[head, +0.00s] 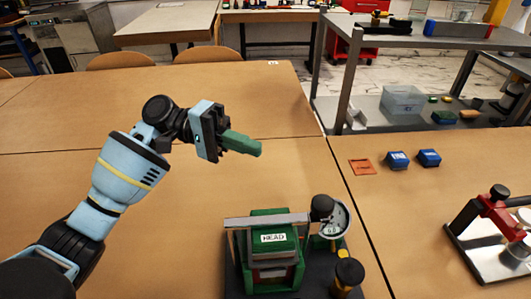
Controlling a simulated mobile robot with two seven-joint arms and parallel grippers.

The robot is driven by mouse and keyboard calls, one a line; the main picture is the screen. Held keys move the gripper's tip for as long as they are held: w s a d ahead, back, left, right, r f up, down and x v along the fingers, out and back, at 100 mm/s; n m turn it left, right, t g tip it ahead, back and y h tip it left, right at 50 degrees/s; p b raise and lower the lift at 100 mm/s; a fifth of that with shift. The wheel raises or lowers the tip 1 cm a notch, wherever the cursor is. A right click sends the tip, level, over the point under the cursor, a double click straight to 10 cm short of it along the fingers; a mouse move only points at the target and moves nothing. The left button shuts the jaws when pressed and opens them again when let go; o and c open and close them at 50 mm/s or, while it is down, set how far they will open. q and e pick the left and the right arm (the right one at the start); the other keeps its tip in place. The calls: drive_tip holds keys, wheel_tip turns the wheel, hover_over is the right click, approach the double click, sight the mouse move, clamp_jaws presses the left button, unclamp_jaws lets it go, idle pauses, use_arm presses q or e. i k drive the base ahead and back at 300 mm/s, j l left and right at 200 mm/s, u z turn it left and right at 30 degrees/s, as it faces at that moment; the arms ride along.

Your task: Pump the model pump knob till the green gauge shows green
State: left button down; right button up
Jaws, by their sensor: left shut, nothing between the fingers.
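My left gripper (259,149) is shut and empty, its green fingers pointing right above the table. It is up and to the left of the gauge rig, apart from it. The rig stands on a dark base at the bottom middle, with a green block labelled HEAD (273,238). A round white-faced gauge (336,219) stands at the rig's right; its reading is too small to tell. A black knob (321,207) partly covers the gauge. Another black knob (349,271) with a yellow collar stands at front right. I cannot tell which is the pump knob. My right gripper is out of view.
A red-armed device (495,213) on a metal plate stands at the right edge. An orange card (362,166) and two blue blocks (397,160) (429,157) lie behind the rig to the right. The wooden table is clear around my left arm.

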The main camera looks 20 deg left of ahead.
sight(350, 271)
drive_tip(key=k+l, duration=0.25)
drive_tip(key=k, duration=0.2)
drive_tip(key=k+l, duration=0.3)
drive_tip(key=k, duration=0.2)
drive_tip(key=k+l, duration=0.25)
drive_tip(key=k, duration=0.2)
